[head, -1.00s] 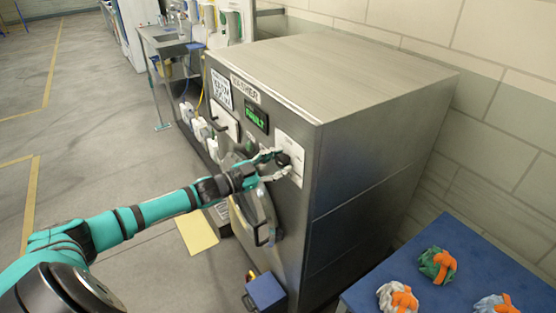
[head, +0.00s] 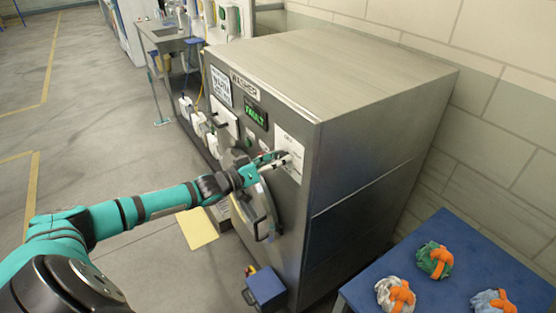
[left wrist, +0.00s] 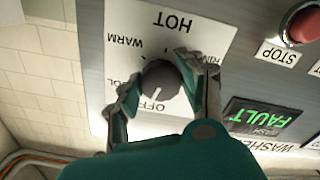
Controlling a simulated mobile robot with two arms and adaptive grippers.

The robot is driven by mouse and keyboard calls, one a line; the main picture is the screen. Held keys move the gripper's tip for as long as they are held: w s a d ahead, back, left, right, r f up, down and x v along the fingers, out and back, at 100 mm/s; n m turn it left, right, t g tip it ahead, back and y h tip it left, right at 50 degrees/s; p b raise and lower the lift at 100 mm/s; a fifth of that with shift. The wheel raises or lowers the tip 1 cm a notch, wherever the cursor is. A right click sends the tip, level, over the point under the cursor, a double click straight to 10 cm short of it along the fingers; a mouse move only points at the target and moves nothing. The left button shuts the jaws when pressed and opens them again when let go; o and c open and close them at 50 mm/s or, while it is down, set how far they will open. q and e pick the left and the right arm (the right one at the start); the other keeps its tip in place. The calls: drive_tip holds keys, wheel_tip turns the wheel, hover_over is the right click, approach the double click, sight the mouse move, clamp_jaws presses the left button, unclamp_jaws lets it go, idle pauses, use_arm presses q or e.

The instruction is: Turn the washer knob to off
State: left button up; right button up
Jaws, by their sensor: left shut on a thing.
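The washer (head: 385,130) is a large steel cabinet with a green FAULT display (head: 256,115). My left gripper (head: 284,160) reaches its front control panel from the left. In the left wrist view, the round dark knob (left wrist: 162,80) sits on a white label plate (left wrist: 215,22) marked HOT, WARM and OFF, seen upside down. My left gripper's two fingers (left wrist: 162,84) are shut on the knob, one on each side. A small pale mark shows on the knob's side nearest OFF. In the head view the fingers hide the knob. My right gripper is not in view.
A red STOP button (left wrist: 302,26) is beside the label plate. A blue table (head: 455,250) with several orange-tied cloth bundles stands at the right. A blue box (head: 265,288) is on the floor by the washer. The floor at the left is open.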

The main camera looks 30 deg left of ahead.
use_arm(q)
drive_tip(key=shift+f+n, duration=0.1)
drive_tip(key=shift+n, duration=1.4)
drive_tip(key=o, duration=1.1)
drive_tip(key=shift+o, duration=0.2)
drive_tip(key=v, duration=1.2)
